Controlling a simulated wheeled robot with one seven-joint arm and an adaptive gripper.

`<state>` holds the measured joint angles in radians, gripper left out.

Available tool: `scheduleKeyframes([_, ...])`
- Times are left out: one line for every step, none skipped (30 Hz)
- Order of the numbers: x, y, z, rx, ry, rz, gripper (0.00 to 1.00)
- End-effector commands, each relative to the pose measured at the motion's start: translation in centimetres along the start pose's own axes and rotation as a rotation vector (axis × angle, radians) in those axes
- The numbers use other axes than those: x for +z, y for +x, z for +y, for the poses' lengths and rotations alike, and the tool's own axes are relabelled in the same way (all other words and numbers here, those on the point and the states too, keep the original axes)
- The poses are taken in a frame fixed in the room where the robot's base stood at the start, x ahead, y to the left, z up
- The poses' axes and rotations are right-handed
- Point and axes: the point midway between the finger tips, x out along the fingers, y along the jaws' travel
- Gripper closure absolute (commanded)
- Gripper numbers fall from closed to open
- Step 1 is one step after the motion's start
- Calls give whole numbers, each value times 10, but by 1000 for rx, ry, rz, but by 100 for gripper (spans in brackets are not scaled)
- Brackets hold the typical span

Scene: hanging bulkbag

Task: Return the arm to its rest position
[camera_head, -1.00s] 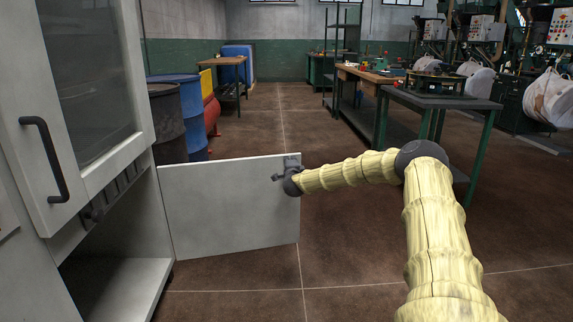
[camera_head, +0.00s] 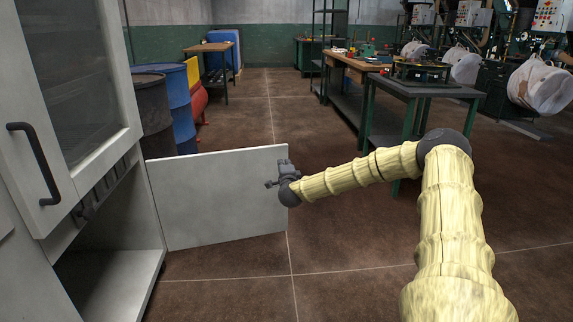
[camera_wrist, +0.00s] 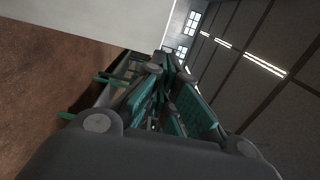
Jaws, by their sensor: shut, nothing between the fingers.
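My gripper (camera_head: 272,176) is at the end of my pale yellow arm, in front of the outer right edge of the open white cabinet door (camera_head: 215,200) in the head view. The fingers are shut and hold nothing; they fill the middle of the wrist view (camera_wrist: 165,115). I cannot tell whether the gripper touches the door. My arm is stretched out from the lower right, bent at a dark joint. The wrist view also shows a pale flat panel at the upper left, brown floor and the ceiling, tilted.
The white cabinet (camera_head: 105,130) stands close on the left, its lower compartment open. A dark drum (camera_head: 152,115) and a blue drum (camera_head: 177,105) stand behind the door. A dark green worktable (camera_head: 420,88) stands behind my arm. The floor (camera_head: 355,265) around my arm is clear.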

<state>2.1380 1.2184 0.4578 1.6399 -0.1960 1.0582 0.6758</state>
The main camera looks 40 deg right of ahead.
Motion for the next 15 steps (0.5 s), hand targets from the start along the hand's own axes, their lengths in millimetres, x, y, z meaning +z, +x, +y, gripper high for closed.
scheduleKeyframes([-2, -6, -1, 2, 2, 1, 100])
scheduleKeyframes([-3, -8, -1, 2, 2, 1, 100])
scheduleKeyframes([-4, -11, 0, 2, 2, 2, 100])
scheduleKeyframes([-5, -13, 0, 1, 2, 2, 100])
scheduleKeyframes([-5, -14, 0, 1, 1, 2, 100])
scheduleKeyframes([-5, -16, 0, 1, 1, 2, 100])
scheduleKeyframes([-5, -17, 1, 1, 1, 2, 100])
scheduleKeyframes([-6, -17, 1, 1, 1, 2, 100])
scheduleKeyframes([-6, -18, 1, 1, 1, 2, 100])
scheduleKeyframes([-6, -18, 1, 1, 1, 2, 100])
scheduleKeyframes([-6, -18, 1, 0, 1, 3, 100])
scheduleKeyframes([-6, -18, 1, 0, 1, 3, 100])
scheduleKeyframes([-6, -18, 1, 0, 1, 3, 100])
scheduleKeyframes([-6, -18, 1, 0, 0, 3, 100])
scheduleKeyframes([-5, -18, 1, 1, -1, 1, 100])
